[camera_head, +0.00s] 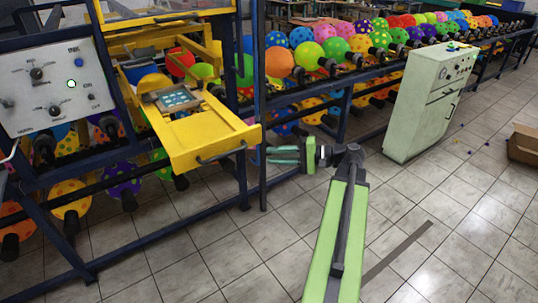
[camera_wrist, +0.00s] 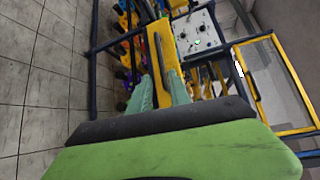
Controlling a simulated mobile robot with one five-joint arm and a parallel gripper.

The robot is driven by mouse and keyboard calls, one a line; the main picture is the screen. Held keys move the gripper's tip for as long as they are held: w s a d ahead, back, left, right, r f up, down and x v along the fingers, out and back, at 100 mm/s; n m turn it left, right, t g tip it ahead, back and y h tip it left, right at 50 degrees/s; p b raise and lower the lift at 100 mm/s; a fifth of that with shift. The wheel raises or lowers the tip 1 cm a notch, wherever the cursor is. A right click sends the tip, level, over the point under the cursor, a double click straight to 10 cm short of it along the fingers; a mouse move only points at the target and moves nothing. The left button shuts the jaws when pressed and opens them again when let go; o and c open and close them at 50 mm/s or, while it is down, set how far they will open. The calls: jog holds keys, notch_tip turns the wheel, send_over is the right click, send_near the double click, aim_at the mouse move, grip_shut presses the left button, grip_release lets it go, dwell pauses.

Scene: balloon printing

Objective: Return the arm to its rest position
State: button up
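My arm reaches up from the bottom of the head view, with my gripper (camera_head: 272,155) at its end pointing left. The gripper's two teal fingers are apart with nothing between them. In the wrist view my gripper (camera_wrist: 160,78) also shows open, with the yellow tray (camera_wrist: 166,48) in the background between the fingers. In the head view the yellow tray (camera_head: 205,140) of the printing machine is pulled out just left of and above the fingertips, apparently apart from them. A small grey-blue plate (camera_head: 178,99) lies on it.
A control panel (camera_head: 60,85) stands at left. Racks of colored balloons (camera_head: 280,62) run along the back on dark blue frames (camera_head: 262,110). A pale green cabinet (camera_head: 425,100) stands right of my gripper. A cardboard box (camera_head: 523,145) is at far right. The tiled floor (camera_head: 450,220) is open at lower right.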

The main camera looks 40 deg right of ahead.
dwell(0.3)
jog(key=w+a+f+n+g+y, duration=0.1)
jog(key=w+a+f+n+g, duration=0.15)
jog(key=a, duration=0.75)
jog(key=w+a+f+n+g, duration=0.1)
jog(key=w+a+n+g, duration=0.2)
jog(key=a, duration=0.7)
jog(key=w+a+f+n+g+y, duration=0.1)
jog(key=w+a+f+g, duration=0.2)
jog(key=a, duration=0.8)
jog(key=s+a+f+n+g+h, duration=0.3)
jog(key=a+f+g+h, duration=0.15)
jog(key=a+f, duration=0.55)
jog(key=d+f+n+h, duration=0.2)
jog(key=d+f+h, duration=0.2)
jog(key=d+h, duration=0.4)
